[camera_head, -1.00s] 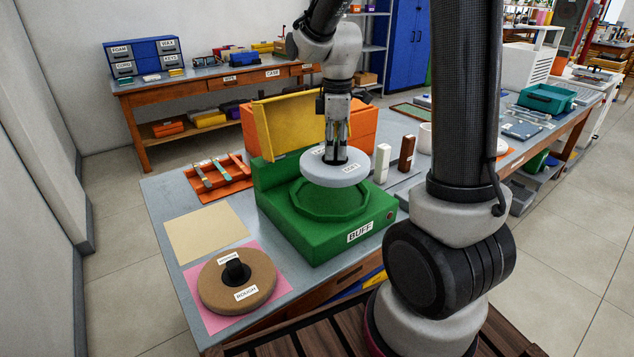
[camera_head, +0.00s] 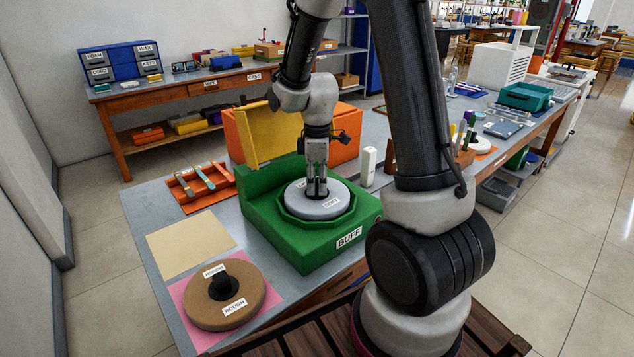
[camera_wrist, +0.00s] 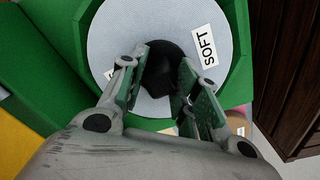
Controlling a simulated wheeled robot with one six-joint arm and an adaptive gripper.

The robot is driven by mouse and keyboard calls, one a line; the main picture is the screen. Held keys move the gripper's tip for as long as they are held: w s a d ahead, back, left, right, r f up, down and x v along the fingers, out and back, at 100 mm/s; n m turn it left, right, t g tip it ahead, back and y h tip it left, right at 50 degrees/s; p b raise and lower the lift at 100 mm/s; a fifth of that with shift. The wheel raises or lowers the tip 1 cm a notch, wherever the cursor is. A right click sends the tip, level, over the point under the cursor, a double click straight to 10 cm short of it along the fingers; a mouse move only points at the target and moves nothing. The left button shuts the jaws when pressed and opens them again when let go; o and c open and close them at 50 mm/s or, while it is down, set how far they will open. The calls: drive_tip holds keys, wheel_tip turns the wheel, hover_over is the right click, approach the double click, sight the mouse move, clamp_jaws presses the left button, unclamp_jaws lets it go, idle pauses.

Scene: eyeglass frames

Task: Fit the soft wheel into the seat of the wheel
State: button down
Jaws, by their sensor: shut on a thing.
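The soft wheel (camera_head: 309,206) is a pale grey-white disc with a SOFT label. In the head view it lies within the green octagonal seat (camera_head: 283,221) of the green BUFF machine (camera_head: 300,254). I cannot tell whether it rests fully on the seat's floor. My gripper (camera_head: 317,192) points straight down over the wheel's middle and is shut on its dark hub. The wrist view shows the black hub (camera_wrist: 165,68) between my two fingers, with the wheel's disc (camera_wrist: 120,40) below and the green rim around it. The fingers hide part of the hub.
A brown ROUGH wheel (camera_head: 250,288) lies on a pink mat (camera_head: 277,305) at front left. A beige sheet (camera_head: 190,240) lies behind it. An orange rack (camera_head: 185,207) holds tools. A raised yellow lid (camera_head: 266,135) and a white block (camera_head: 367,163) stand near the machine.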

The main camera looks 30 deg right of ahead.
sight(317, 180)
drive_tip(key=shift+f, duration=0.15)
drive_tip(key=c, duration=1.1)
unclamp_jaws()
drive_tip(key=shift+o, duration=0.2)
wheel_tip(317, 180, up, 12)
drive_tip(key=s+r+m+t, duration=0.1)
drive_tip(key=s+r+m, duration=0.2)
drive_tip(key=s, duration=0.4)
drive_tip(key=s+d+r+m+t, duration=0.1)
drive_tip(key=s+r+m+t, duration=0.1)
drive_tip(key=s+m, duration=0.3)
drive_tip(key=s+r+m+t, duration=0.1)
drive_tip(key=s+r+m, duration=0.2)
drive_tip(key=s, duration=0.5)
drive_tip(key=shift+s+d+r+m, duration=0.2)
drive_tip(key=shift+s+r+m, duration=0.2)
drive_tip(key=shift+r, duration=0.25)
